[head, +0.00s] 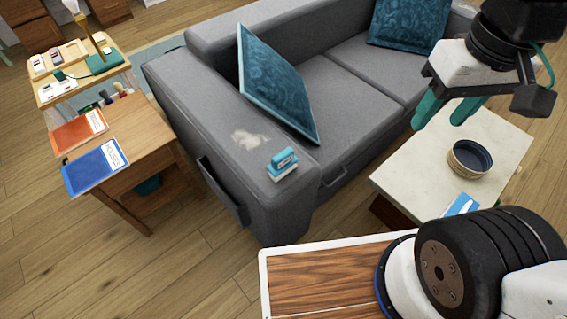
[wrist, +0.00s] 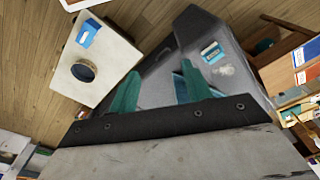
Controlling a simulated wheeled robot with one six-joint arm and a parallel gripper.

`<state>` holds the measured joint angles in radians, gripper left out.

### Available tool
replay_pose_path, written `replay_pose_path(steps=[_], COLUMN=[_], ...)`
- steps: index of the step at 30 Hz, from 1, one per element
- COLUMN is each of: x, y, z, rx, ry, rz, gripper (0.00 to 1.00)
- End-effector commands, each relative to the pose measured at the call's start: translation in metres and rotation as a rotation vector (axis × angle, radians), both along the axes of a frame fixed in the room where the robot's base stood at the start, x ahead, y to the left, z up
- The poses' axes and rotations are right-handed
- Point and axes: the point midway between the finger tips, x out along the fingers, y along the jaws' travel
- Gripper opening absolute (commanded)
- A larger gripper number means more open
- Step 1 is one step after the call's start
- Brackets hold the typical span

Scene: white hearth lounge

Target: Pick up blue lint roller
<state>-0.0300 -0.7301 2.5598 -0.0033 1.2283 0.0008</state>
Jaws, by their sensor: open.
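A small blue and white object, which looks like the blue lint roller (head: 282,164), lies on top of the grey sofa's near armrest, by its front end. It also shows in the wrist view (wrist: 212,53), beyond the fingers and to the right. My gripper (head: 440,116) has two green fingers. They are spread apart with nothing between them, in the air above the coffee table area, well to the right of the lint roller in the head view. The fingers also show in the wrist view (wrist: 157,85).
A whitish patch (head: 250,140) marks the armrest beside the lint roller. A teal cushion (head: 272,85) leans behind it on the sofa (head: 340,90). A pale coffee table (head: 420,180) holds a dark round bowl (head: 470,158) and a blue item (head: 460,205). A wooden side table (head: 145,130) bears booklets.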

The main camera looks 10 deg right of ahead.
Motion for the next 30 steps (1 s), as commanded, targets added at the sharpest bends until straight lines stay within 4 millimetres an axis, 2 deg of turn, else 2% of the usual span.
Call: replay_pose_path(steps=[4, 7, 14, 23, 27, 30], x=[0.013, 0.031, 0.077, 0.126, 0.143, 0.159], y=[0.017, 0.032, 0.076, 0.145, 0.173, 0.190], z=[-0.022, -0.040, -0.094, -0.192, -0.236, -0.260], rx=[-0.008, -0.020, -0.061, -0.119, -0.119, -0.092], ry=[0.127, 0.202, 0.288, 0.285, 0.241, 0.191], rz=[0.076, 0.117, 0.044, -0.250, -0.442, -0.610], gripper=[0.49, 0.49, 0.49, 0.49, 0.49, 0.49])
